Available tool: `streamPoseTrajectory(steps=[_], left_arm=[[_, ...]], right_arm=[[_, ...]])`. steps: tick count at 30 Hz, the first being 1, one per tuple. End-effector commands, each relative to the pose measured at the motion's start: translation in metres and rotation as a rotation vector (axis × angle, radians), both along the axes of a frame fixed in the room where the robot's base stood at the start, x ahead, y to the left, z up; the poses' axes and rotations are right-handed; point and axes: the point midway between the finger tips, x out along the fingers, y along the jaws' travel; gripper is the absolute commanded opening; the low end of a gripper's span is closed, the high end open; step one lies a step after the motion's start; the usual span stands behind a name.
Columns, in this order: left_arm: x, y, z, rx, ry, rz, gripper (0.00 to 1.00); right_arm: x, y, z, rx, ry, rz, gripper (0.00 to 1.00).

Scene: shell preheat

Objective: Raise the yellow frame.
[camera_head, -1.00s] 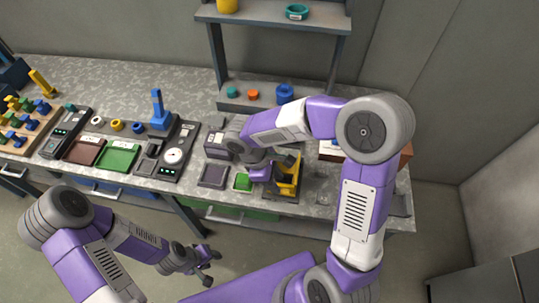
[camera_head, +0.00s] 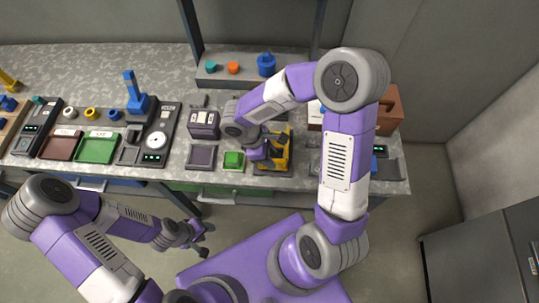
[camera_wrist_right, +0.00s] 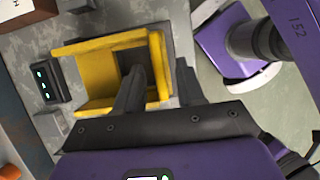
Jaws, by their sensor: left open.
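The yellow frame (camera_head: 272,158) stands on a dark base at the front of the bench, partly hidden by my right wrist in the head view. In the right wrist view the yellow frame (camera_wrist_right: 100,45) has bars around a dark opening. The fingers of my right gripper (camera_wrist_right: 160,88) are on either side of the frame's near bar; I cannot tell whether they press on it. In the head view my right gripper (camera_head: 278,147) is largely hidden at the frame. My left gripper (camera_head: 203,240) is open and empty, low in front of the bench.
Trays and a blue-handled panel (camera_head: 138,103) are further left. A brown box (camera_head: 388,108) stands to the right.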

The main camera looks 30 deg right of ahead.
Motion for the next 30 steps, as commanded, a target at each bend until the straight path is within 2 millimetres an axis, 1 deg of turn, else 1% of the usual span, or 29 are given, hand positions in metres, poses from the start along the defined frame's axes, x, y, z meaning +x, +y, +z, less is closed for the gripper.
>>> streamPoseTrajectory(steps=[2, 3, 10, 11, 23, 26, 30], left_arm=[[0.0, 0.0, 0.0, 0.0, 0.0, 0.0, 0.43], [0.0, 0.0, 0.0, 0.0, 0.0, 0.0, 0.43], [0.0, 0.0, 0.0, 0.0, 0.0, 0.0, 0.43], [0.0, 0.0, 0.0, 0.0, 0.0, 0.0, 0.43], [0.0, 0.0, 0.002, 0.0, 0.0, 0.0, 0.43], [0.0, 0.0, 0.007, 0.0, 0.0, 0.0, 0.43], [0.0, 0.0, 0.021, 0.0, 0.0, 0.0, 0.43]], right_arm=[[0.0, 0.0, 0.0, 0.0, 0.0, 0.0, 0.38], [0.0, 0.0, 0.0, 0.0, 0.0, 0.0, 0.37], [0.0, 0.0, 0.0, 0.0, 0.0, 0.0, 0.02], [0.0, 0.0, 0.0, 0.0, 0.0, 0.0, 0.0], [0.0, 0.0, 0.002, 0.002, 0.003, -0.001, 0.0], [0.001, -0.001, 0.005, 0.009, 0.015, -0.002, 0.0], [0.004, -0.003, 0.012, 0.031, 0.05, -0.004, 0.0]])
